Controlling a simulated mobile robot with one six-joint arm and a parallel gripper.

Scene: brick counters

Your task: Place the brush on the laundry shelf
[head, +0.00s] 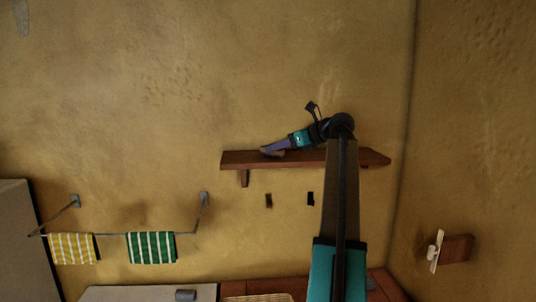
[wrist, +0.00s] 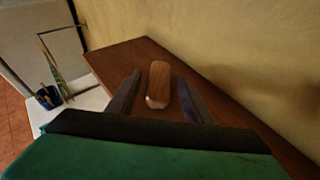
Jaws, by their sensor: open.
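The brush (wrist: 159,84) shows in the wrist view as a rounded light-wood block; no bristles are visible. It appears to lie on the brown wooden shelf (wrist: 125,54), which is on the wall. My gripper (wrist: 160,88) is open, with one finger on each side of the brush and visible gaps between. In the head view the shelf (head: 238,159) runs across the wall, and my gripper (head: 270,151) is at its top, left of the middle. The brush is hard to make out there, at the fingertips.
A wall rail (head: 120,234) carries a yellow striped towel (head: 72,248) and a green striped towel (head: 151,247). A counter with a wicker basket (head: 258,298) is below the shelf. In the wrist view, a dark cup (wrist: 48,97) stands at lower left. The shelf's left end is clear.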

